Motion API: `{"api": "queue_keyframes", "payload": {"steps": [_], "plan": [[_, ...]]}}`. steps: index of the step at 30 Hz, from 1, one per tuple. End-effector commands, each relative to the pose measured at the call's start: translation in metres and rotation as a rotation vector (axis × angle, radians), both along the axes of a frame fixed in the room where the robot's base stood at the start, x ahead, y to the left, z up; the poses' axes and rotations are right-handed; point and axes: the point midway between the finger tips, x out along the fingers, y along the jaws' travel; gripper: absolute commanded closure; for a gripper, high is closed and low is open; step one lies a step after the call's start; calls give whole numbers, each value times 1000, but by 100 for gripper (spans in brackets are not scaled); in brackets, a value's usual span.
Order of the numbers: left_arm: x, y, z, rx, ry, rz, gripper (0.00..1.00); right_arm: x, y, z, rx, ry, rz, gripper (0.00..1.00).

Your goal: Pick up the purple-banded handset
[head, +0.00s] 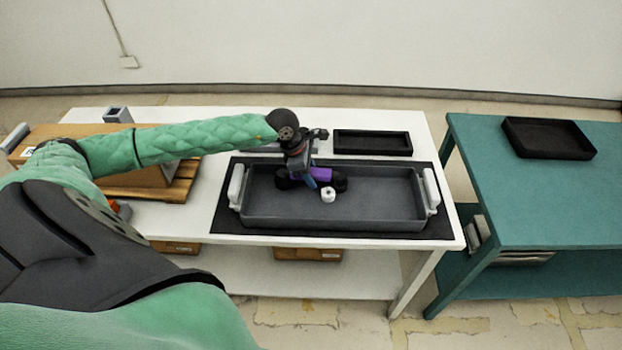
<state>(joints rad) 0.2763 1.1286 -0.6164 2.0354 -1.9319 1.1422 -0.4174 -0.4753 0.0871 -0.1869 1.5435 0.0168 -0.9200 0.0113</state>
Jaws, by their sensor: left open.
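The purple-banded handset (322,174) lies in the grey tray (390,212) on the white table. Its ends are dark and a purple band shows at its middle. My left gripper (311,183) reaches down into the tray at the handset, open, and covers part of it. I cannot tell whether the fingers touch the handset or straddle it. My right gripper is not in view.
A small white round object (328,195) lies in the tray just in front of the handset. The tray has white end handles. A black tray (372,143) sits behind it. A wooden crate (183,186) stands at left, a teal table (550,190) at right.

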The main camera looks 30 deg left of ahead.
Motion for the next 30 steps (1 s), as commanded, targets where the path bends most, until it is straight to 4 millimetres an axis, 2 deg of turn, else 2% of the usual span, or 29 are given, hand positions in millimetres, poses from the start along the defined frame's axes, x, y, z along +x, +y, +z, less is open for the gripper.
{"api": "queue_keyframes", "payload": {"steps": [11,18,30], "plan": [[0,0,-1,0,0,0,56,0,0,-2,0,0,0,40],[0,0,0,0,-1,0,97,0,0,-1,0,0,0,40],[0,0,3,-1,0,0,97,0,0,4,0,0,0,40]]}}
